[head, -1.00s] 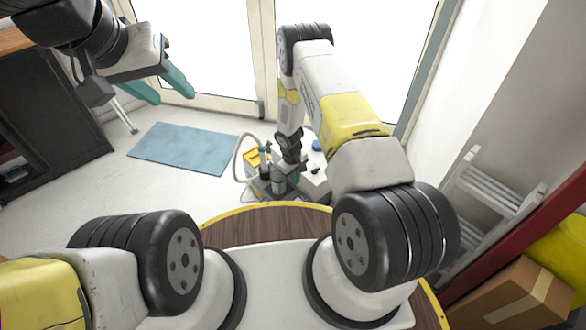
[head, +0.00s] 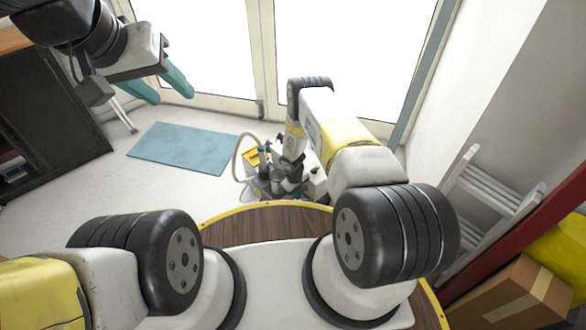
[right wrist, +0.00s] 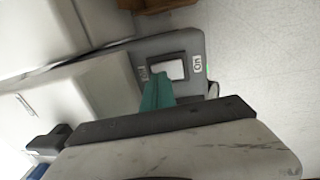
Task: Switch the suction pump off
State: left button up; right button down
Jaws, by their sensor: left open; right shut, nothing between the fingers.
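The suction pump (head: 262,188) stands on the floor beyond my base in the head view, partly hidden by my right arm. In the right wrist view, a grey panel (right wrist: 187,45) carries a white rocker switch (right wrist: 168,69) in a dark frame. An "ON" label (right wrist: 197,63) is to its right, and another label, partly hidden, is to its left. My right gripper (right wrist: 157,92) is shut and empty, its teal fingertips at the switch's lower left edge. I cannot tell whether they touch it. My left gripper (head: 173,95) is open and empty, raised at upper left.
A pale hose (head: 238,158) arches beside the pump, with a yellow container (head: 252,157) near it. A blue mat (head: 180,148) lies on open floor to the left. A dark cabinet (head: 50,120) is at left; a folded ladder (head: 490,195) and cardboard box (head: 515,295) are at right.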

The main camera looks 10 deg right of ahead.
jog(key=shift+d+f, duration=0.1)
jog(key=shift+f, duration=0.8)
jog(key=shift+f, duration=0.1)
